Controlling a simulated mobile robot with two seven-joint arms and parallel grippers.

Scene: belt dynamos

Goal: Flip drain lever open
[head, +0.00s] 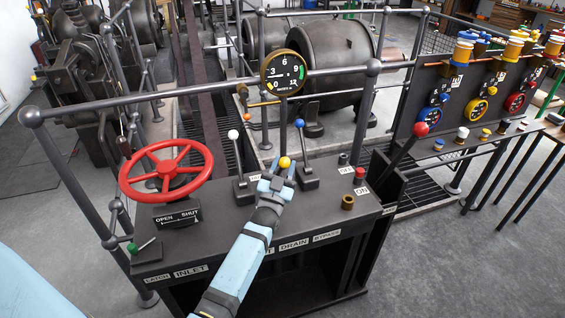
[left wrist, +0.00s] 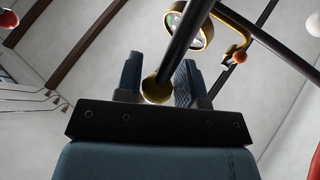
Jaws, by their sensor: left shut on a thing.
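My left gripper (head: 279,176) is shut on the yellow ball knob (head: 284,162) of the lever standing between the white-knobbed and blue-knobbed levers on the dark console. A DRAIN label (head: 293,246) is on the console's front edge, below and to the right of my gripper. In the left wrist view the yellow ball (left wrist: 157,88) sits between the two fingers, with its dark rod (left wrist: 187,38) running up from it. The lever's base is hidden behind my gripper and arm in the head view. My right gripper is not in view.
The white-knobbed lever (head: 235,150) and the blue-knobbed lever (head: 305,155) stand close on either side. A red handwheel (head: 165,171) is at the console's left, and a red-knobbed lever (head: 405,150) at the right. A gauge (head: 284,72) is on the rail behind.

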